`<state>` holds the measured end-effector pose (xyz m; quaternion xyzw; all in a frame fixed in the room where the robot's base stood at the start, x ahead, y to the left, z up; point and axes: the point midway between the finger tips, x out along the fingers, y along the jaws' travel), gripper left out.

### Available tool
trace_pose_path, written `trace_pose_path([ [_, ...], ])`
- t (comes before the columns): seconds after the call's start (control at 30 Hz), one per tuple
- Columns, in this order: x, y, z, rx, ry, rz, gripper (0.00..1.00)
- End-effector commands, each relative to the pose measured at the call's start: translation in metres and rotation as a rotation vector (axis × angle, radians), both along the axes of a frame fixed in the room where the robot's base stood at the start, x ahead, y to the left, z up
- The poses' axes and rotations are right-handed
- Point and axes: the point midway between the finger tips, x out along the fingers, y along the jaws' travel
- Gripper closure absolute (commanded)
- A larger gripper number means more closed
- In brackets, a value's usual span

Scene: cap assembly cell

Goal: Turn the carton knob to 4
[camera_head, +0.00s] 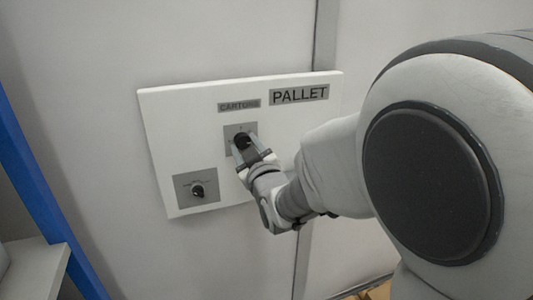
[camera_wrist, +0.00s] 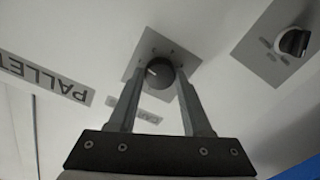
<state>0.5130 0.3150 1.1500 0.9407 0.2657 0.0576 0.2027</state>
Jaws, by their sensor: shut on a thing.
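The carton knob (camera_head: 241,141) is a round black knob on a grey square plate (camera_head: 231,130), below a grey "CARTONS" label (camera_head: 239,106) on a white panel. My gripper (camera_head: 251,154) reaches it from the lower right, and its fingers are shut on the knob. In the wrist view the knob (camera_wrist: 158,73) sits between the two fingertips (camera_wrist: 157,78), with a white pointer mark toward its left side. Small marks surround it on the plate, too small to read. The fingers partly hide the plate.
A second black knob (camera_head: 198,191) on a grey plate sits lower left on the white panel (camera_head: 175,130); it also shows in the wrist view (camera_wrist: 293,43). A "PALLET" label (camera_head: 299,93) is at the upper right. A blue post (camera_head: 35,180) and a pale ledge (camera_head: 35,270) stand at left.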

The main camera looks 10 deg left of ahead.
Motion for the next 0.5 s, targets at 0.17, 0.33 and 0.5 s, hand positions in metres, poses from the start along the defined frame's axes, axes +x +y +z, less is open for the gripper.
trace_pose_path([
  [0.17,0.0011,-0.0014,-0.0041,0.151,0.081,-0.002,1.0],
  [0.33,0.001,-0.0013,-0.0046,0.286,0.166,-0.001,1.0],
  [0.5,0.0009,-0.0013,-0.0044,0.425,0.251,-0.001,1.0],
])
